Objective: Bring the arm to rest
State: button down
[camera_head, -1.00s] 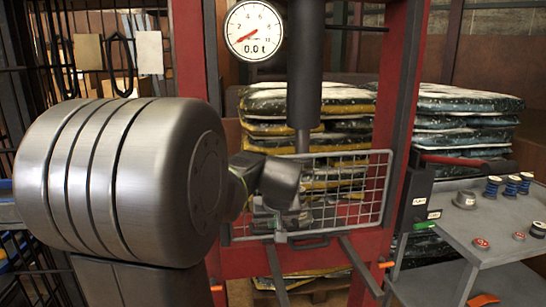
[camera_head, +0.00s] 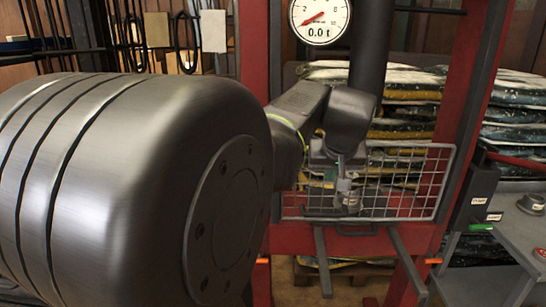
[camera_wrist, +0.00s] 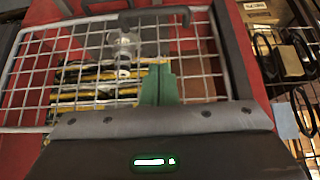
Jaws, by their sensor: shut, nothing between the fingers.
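My gripper (camera_wrist: 159,72) shows in the wrist view as two green fingers pressed together, with nothing between them. It points at the wire mesh guard (camera_wrist: 205,68) of the red press; whether it touches the mesh I cannot tell. In the head view my arm is bent, its large grey joint filling the left side. My dark wrist is in front of the mesh guard (camera_head: 446,165), just below the press's black cylinder (camera_head: 368,60). The fingers are not clear there.
The red press frame (camera_head: 462,75) stands close ahead, with a gauge (camera_head: 320,18) reading 0.0 t. Two grey bars (camera_head: 408,262) jut out below the guard. A grey workbench (camera_head: 515,255) is at right. Stacked bags (camera_head: 515,115) stand behind. Hooks and cards hang at upper left.

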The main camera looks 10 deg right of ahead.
jog(key=b, duration=0.2)
send_near(323, 213)
jog(key=w+f, duration=0.2)
jog(key=w, duration=0.1)
jog(key=w+d+f, duration=0.1)
jog(key=w, duration=0.1)
jog(key=shift+w+d+f, duration=0.1)
jog(key=shift+w+f, duration=0.05)
jog(key=shift+f, duration=0.2)
jog(key=shift+s+f+b, duration=0.25)
jog(key=shift+f+b, duration=0.3)
jog(key=shift+f, duration=0.35)
